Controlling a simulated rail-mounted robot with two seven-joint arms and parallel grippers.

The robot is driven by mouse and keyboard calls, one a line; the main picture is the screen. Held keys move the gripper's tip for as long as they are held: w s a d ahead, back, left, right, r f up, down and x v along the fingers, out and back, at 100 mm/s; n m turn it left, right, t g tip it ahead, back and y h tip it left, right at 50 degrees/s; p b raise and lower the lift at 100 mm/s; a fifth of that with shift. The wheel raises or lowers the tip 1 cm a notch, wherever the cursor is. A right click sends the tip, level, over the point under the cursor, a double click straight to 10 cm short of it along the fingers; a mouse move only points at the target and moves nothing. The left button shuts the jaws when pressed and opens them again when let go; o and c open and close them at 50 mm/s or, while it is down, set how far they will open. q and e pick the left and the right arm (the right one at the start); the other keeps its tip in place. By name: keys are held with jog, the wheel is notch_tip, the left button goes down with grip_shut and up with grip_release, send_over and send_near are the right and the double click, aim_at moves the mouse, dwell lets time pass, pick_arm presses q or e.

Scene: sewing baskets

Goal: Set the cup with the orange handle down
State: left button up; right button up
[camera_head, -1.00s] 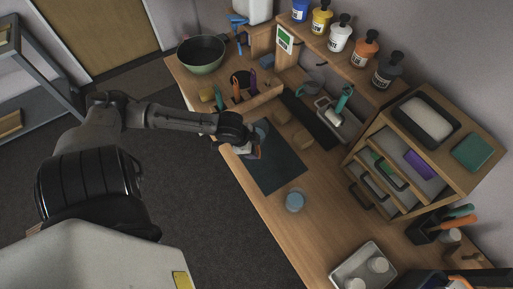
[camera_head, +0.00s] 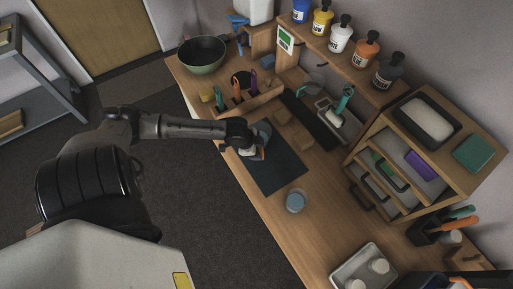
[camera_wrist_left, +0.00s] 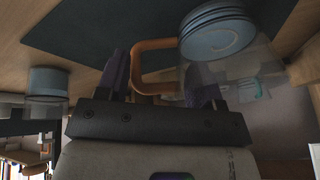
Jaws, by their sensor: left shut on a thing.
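My left gripper (camera_head: 251,149) is over the near-left part of the dark mat (camera_head: 283,177). In the left wrist view, its two fingers (camera_wrist_left: 160,80) are shut on the orange handle (camera_wrist_left: 150,58) of a clear cup (camera_wrist_left: 245,70) with a blue round end. In the head view the cup is mostly hidden by the gripper, with a bit of orange showing. I cannot tell whether the cup touches the mat. My right gripper is not in view.
Another clear cup with blue in it (camera_head: 294,202) stands on the table just off the mat's near-right corner. A tool holder (camera_head: 248,97) is to the left, a drawer unit (camera_head: 400,160) to the right. The mat's right part is clear.

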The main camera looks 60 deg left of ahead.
pick_arm(q)
jog(key=o, duration=1.1)
jog(key=shift+d+p+v, duration=0.4)
jog(key=shift+p+v, duration=0.6)
jog(key=shift+v, duration=4.85)
jog(key=shift+s+d+f+n+g+y, duration=0.15)
jog(key=shift+s+d+f+n, duration=0.5)
jog(key=shift+s+d, duration=1.85)
jog(key=shift+s+d+f+n+g+y, duration=0.1)
jog(key=shift+s+d+f+n+g, duration=0.55)
jog(key=shift+d, duration=3.4)
jog(key=shift+s+d+f+n+t+y, duration=0.2)
jog(key=shift+s+d+n, duration=0.8)
jog(key=shift+s+d, duration=1.6)
